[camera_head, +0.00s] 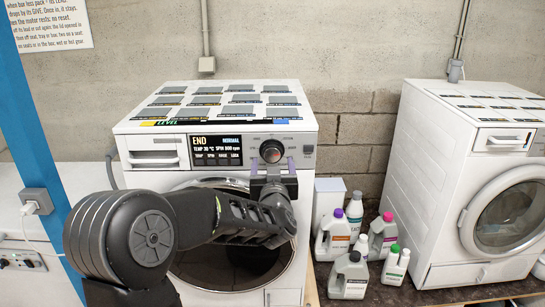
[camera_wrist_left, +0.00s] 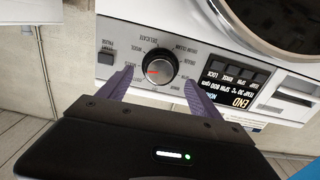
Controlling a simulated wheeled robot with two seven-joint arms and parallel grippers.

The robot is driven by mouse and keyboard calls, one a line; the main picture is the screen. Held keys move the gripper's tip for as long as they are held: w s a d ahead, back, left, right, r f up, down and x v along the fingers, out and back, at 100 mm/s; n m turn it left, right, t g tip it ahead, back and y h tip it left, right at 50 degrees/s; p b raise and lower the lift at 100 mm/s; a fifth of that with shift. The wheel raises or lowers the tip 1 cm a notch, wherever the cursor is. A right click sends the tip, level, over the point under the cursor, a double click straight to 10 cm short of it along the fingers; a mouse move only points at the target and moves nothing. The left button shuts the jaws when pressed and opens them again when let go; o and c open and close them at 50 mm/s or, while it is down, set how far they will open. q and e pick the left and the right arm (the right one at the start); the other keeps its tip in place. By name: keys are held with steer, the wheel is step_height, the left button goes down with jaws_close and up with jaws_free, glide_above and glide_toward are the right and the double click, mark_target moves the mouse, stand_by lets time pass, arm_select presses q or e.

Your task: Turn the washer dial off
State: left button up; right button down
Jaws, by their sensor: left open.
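The washer dial (camera_head: 271,151) is a round dark knob with a silver rim on the white washer's (camera_head: 220,120) control panel, right of a display reading END. It also shows in the left wrist view (camera_wrist_left: 159,66), with a red mark on its face and printed settings around it. My left gripper (camera_head: 272,166) is at the panel, just below the dial in the head view. In the left wrist view its two purple fingers (camera_wrist_left: 158,85) are apart, one toward each side of the dial. I cannot tell whether they touch it. My right gripper is not in view.
A second white washer (camera_head: 480,180) stands at the right. Several detergent bottles (camera_head: 350,275) stand on the dark surface between the washers. A blue post (camera_head: 40,130) and a socket with a plug (camera_head: 38,201) are at the left. Flat grey panels (camera_head: 243,87) cover the washer's top.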

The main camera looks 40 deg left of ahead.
mark_target(272, 156)
arm_select(q)
steer(key=x, duration=0.4)
steer(key=shift+w+a+p, duration=0.1)
steer(key=shift+a+p, duration=0.05)
steer(key=shift+p, duration=0.25)
steer(key=shift+c, duration=0.4)
steer(key=c, duration=1.3)
steer(key=shift+f, duration=0.1)
